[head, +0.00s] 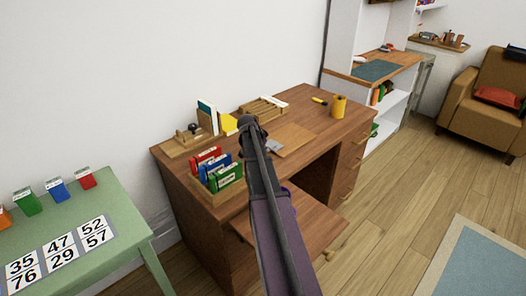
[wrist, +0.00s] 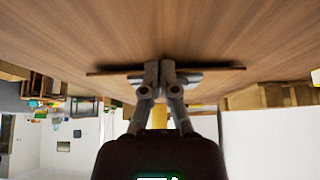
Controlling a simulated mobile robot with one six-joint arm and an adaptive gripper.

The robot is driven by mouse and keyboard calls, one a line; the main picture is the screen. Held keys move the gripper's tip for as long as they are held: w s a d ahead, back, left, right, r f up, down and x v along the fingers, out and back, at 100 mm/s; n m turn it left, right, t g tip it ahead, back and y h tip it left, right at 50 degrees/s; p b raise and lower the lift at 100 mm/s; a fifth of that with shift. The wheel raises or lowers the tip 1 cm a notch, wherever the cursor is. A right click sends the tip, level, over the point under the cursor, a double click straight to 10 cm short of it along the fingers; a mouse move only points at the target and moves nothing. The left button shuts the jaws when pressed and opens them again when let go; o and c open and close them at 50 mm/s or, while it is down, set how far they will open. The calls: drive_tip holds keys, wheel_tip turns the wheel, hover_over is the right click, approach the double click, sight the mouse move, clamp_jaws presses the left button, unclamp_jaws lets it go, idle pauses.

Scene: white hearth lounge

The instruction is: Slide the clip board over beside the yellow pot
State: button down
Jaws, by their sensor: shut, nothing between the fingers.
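The clip board (head: 293,137) is a flat brown board lying on the wooden desk, with a grey metal clip (head: 274,145) at its near end. The yellow pot (head: 339,106) stands upright at the desk's far right, apart from the board. In the wrist view, which is upside down, my gripper (wrist: 160,68) is shut and empty, its fingertips low at the edge of the clip board (wrist: 226,70). I cannot tell whether they touch it. The yellow pot (wrist: 160,118) shows beyond, between the fingers. My arm hides the gripper in the head view.
A yellow and black marker (head: 319,101) lies left of the pot. A wooden organizer (head: 262,107) stands behind the board, and a box of red, blue and green binders (head: 217,172) stands at front left. Bare desk (head: 315,117) lies between board and pot.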

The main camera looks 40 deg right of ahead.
sight(295, 134)
drive_tip(key=d, duration=0.6)
drive_tip(key=w+d, duration=0.1)
drive_tip(key=d, duration=1.1)
drive_tip(key=shift+w+d, duration=0.25)
drive_tip(key=shift+a+r, duration=0.15)
drive_tip(key=p+v, duration=0.8)
drive_tip(key=v, duration=0.1)
drive_tip(key=shift+a+r+p, duration=0.15)
drive_tip(key=shift+r+p, duration=0.15)
drive_tip(key=shift+s, duration=0.1)
idle(0.5)
